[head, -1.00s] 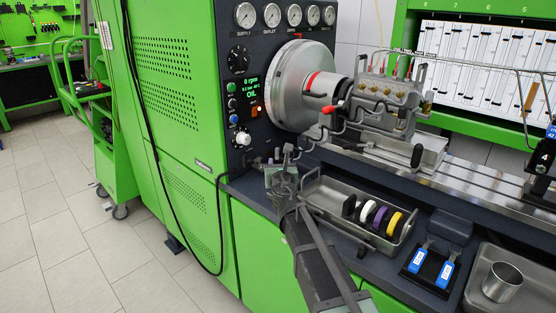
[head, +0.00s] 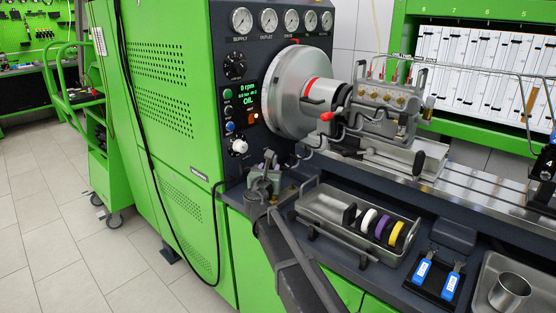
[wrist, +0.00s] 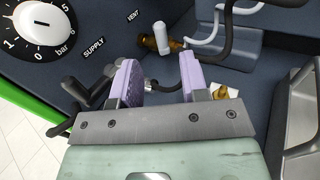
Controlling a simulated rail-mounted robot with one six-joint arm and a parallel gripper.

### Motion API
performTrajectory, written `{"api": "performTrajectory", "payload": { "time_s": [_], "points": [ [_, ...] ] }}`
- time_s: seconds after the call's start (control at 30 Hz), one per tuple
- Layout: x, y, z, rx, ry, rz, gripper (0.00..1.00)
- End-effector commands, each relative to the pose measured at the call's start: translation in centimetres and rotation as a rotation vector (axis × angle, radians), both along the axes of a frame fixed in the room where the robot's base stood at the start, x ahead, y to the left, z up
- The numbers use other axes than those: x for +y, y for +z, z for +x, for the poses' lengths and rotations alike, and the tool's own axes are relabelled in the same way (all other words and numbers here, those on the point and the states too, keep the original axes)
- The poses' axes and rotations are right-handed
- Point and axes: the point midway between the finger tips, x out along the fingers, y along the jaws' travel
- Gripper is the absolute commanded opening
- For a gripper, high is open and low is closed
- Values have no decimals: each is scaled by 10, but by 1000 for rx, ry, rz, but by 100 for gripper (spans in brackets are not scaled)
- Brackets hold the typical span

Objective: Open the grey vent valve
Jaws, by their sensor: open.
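In the wrist view, a brass valve (wrist: 148,42) with a light grey lever handle (wrist: 161,34) sits on the dark panel below the "VENT" label; I take it for the grey vent valve. My gripper (wrist: 158,64) is open, with its two purple-padded fingers apart and nothing between them. The valve lies beyond the fingertips, in line with the gap, and looks apart from both fingers. In the head view, my gripper (head: 268,162) is low beside the panel's lower edge, left of the metal tray. There the valve is hidden or too small to tell.
A white pressure knob (wrist: 38,18) is left of the "SUPPLY" label. Black handles (wrist: 88,88) lie close to the left finger. A second brass fitting (wrist: 222,91) is by the right finger. Pipes run close by. A metal tray (head: 325,207) with several coloured rings stands right of my gripper.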

Motion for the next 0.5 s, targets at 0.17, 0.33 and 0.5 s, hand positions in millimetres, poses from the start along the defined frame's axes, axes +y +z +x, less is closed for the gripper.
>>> {"api": "performTrajectory", "payload": {
  "time_s": [0.17,0.33,0.5],
  "points": [
    [-3,0,47,0,-1,0,41],
    [-7,0,78,0,-1,0,41],
    [-9,0,83,0,1,0,41]
  ]
}}
